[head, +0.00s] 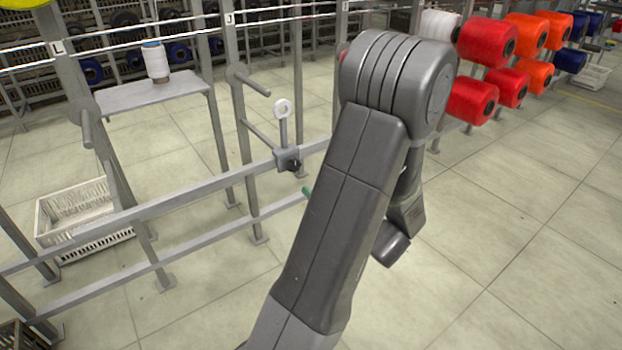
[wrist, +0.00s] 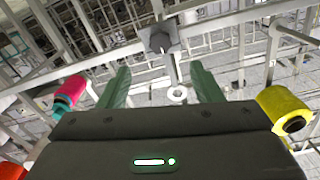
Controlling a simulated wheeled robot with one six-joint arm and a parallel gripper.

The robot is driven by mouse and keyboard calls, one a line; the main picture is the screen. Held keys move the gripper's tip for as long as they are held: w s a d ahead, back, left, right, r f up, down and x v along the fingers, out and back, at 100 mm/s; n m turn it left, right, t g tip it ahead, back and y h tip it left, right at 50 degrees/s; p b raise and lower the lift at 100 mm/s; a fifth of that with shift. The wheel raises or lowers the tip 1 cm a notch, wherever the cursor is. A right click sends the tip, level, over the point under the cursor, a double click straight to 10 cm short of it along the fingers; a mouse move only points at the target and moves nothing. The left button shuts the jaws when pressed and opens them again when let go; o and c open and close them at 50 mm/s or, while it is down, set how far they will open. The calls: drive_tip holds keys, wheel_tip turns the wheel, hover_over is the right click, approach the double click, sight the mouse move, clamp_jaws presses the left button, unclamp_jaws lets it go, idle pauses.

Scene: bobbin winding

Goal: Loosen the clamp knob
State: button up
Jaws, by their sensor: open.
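The clamp knob (head: 294,165) is a small dark knob on the side of a grey clamp block (head: 285,157), which sits on the horizontal rail of the rack. A short post with a white ring eyelet (head: 282,108) stands up from the block. In the wrist view the knob (wrist: 159,41) shows as a dark star shape at the top, beyond the fingers, and the white ring (wrist: 177,94) appears below it. My gripper (wrist: 161,80) has its two green fingers spread apart, empty, with the knob ahead of them.
A white crate (head: 83,218) sits on the floor. Red spools (head: 484,42) and orange spools stand at the right. Rack bars and pegs (head: 248,80) surround the clamp.

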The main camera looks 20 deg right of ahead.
sight(296, 168)
drive_tip(key=shift+v, duration=1.15)
drive_tip(key=shift+w, duration=0.1)
drive_tip(key=b+x, duration=0.2)
drive_tip(key=x, duration=1.1)
drive_tip(key=shift+w+a, duration=0.15)
drive_tip(key=shift+w, duration=0.15)
drive_tip(key=shift+s, duration=0.1)
